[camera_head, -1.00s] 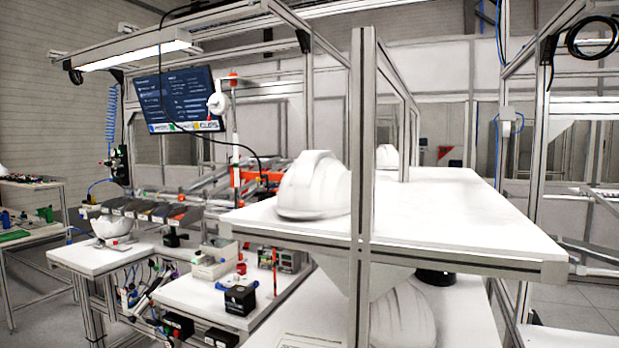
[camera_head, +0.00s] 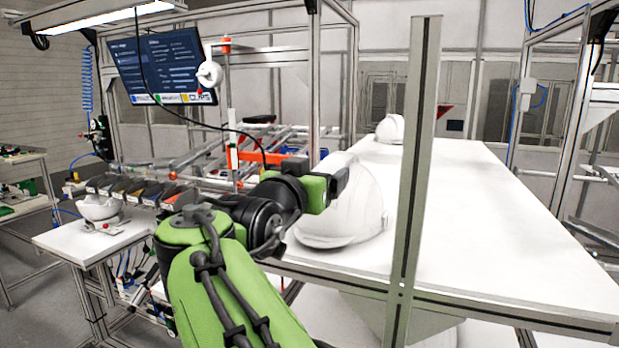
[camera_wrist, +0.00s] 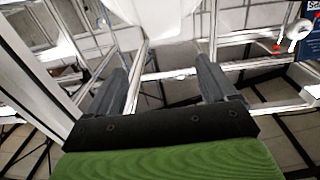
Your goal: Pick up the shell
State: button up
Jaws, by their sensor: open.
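A white helmet shell (camera_head: 345,222) sits at the near left edge of the white table, partly hidden behind my arm. My gripper (camera_head: 338,184) is in front of the shell's upper left part in the head view; whether it touches is not clear. In the wrist view my gripper (camera_wrist: 163,78) has its two dark fingers spread wide with nothing between them. A pale rounded surface shows beyond the fingertips there, and I cannot tell for sure that it is the shell. A second white shell (camera_head: 390,129) stands farther back on the table.
An upright metal post (camera_head: 415,160) stands at the table's front, just right of the near shell. The white table (camera_head: 480,230) is mostly clear to the right. A white bowl-like shell (camera_head: 98,208) rests on a side table at left. A monitor (camera_head: 160,65) hangs behind.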

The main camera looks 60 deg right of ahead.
aim_at(333, 162)
jog(key=d, duration=0.2)
jog(key=w+d+p, duration=0.1)
jog(key=d, duration=0.2)
jog(key=w+d, duration=0.1)
jog(key=d, duration=0.2)
jog(key=shift+f+p, duration=0.1)
jog(key=shift+p, duration=0.3)
jog(key=d+p, duration=0.1)
jog(key=d, duration=0.1)
jog(key=d+p, duration=0.1)
jog(key=d, duration=0.1)
jog(key=shift+w+d, duration=0.2)
jog(key=shift+d, duration=0.1)
jog(key=shift+w+d+f, duration=0.1)
jog(key=shift+w+d, duration=0.1)
jog(key=shift+d, duration=0.1)
jog(key=shift+s+a, duration=0.15)
jog(key=shift+a, duration=0.15)
jog(key=c, duration=0.3)
grip_shut()
